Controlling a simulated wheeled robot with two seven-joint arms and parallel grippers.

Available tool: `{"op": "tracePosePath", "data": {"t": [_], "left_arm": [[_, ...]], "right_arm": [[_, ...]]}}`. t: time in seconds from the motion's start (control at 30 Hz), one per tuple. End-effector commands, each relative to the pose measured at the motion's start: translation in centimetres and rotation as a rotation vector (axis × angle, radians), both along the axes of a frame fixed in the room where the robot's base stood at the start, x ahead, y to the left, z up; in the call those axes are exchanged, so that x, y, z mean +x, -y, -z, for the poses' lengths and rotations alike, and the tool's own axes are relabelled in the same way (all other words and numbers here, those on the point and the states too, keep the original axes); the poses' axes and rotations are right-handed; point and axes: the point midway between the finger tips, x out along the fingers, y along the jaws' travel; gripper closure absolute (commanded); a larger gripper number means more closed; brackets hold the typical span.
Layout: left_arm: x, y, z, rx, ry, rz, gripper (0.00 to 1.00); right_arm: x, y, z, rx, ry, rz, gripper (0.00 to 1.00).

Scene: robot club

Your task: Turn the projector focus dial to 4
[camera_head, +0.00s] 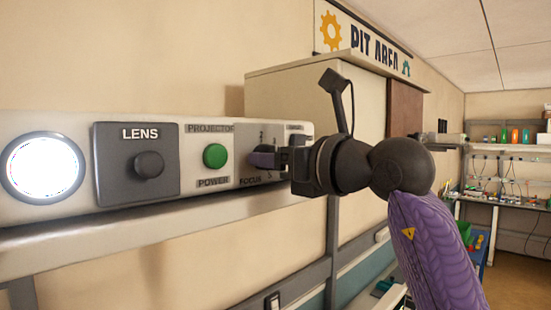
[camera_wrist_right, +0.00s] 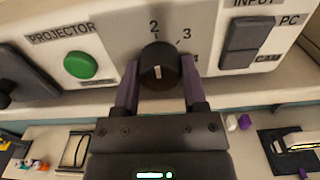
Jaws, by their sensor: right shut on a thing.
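The projector focus dial (camera_wrist_right: 159,60) is a round black knob on the pale projector panel. In the right wrist view the numbers 2, 3 and part of 4 show around it, with 2 above, 3 to the upper right and 4 at the right. A small white mark shows on the knob's face; I cannot tell surely which number it points to. My right gripper (camera_wrist_right: 158,75) has its purple fingers on both sides of the dial and is shut on it. In the head view my right gripper (camera_head: 268,158) hides most of the dial. My left gripper is not in view.
Left of the dial are the green power button (camera_head: 215,156), the black lens knob (camera_head: 149,165) and the bright round lens (camera_head: 42,167). The black input switch (camera_wrist_right: 240,46) is close on the dial's right. A cabinet (camera_head: 300,95) stands behind the projector.

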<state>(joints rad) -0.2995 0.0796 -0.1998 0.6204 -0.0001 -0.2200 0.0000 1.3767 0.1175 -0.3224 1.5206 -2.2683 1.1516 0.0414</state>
Motion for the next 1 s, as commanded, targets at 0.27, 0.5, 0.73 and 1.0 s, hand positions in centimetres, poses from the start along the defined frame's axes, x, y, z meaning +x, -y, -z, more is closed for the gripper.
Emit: {"op": "tracePosePath", "data": {"t": [0.27,0.5,0.73,1.0], "left_arm": [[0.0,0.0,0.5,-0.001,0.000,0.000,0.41],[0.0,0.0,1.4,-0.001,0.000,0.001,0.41],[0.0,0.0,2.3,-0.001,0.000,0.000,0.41],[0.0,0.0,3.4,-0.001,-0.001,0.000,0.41]], "right_arm": [[0.0,0.0,0.0,0.081,-0.078,0.001,1.00],[0.0,0.0,0.1,0.230,-0.224,0.001,1.00],[0.0,0.1,0.0,0.387,-0.380,0.001,1.00],[0.0,0.1,0.0,0.568,-0.559,0.000,1.00]]}}
